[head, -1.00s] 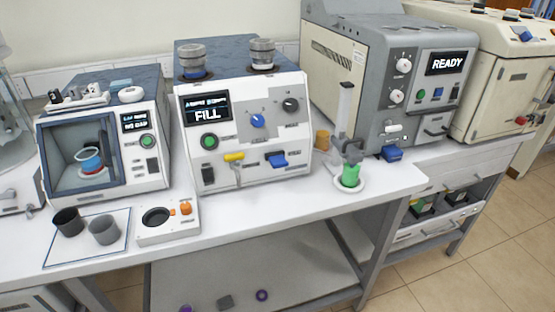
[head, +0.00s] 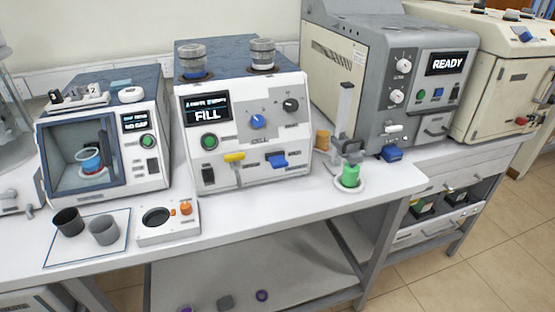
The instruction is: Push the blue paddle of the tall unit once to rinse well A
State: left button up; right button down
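A tall grey and cream unit (head: 385,75) stands at the back right with its screen reading READY. A blue paddle (head: 391,154) sticks out low at its front left corner. A green cup (head: 350,175) stands upright on a white round base at the front left foot of the tall unit. I see no well marked A. Neither of my grippers is in view.
A small unit (head: 150,170) with a window stands at the left. Two dark cups (head: 103,230) stand on an outlined mat, beside a white block (head: 168,223) with an orange knob. The bench front (head: 265,206) before the FILL unit is clear.

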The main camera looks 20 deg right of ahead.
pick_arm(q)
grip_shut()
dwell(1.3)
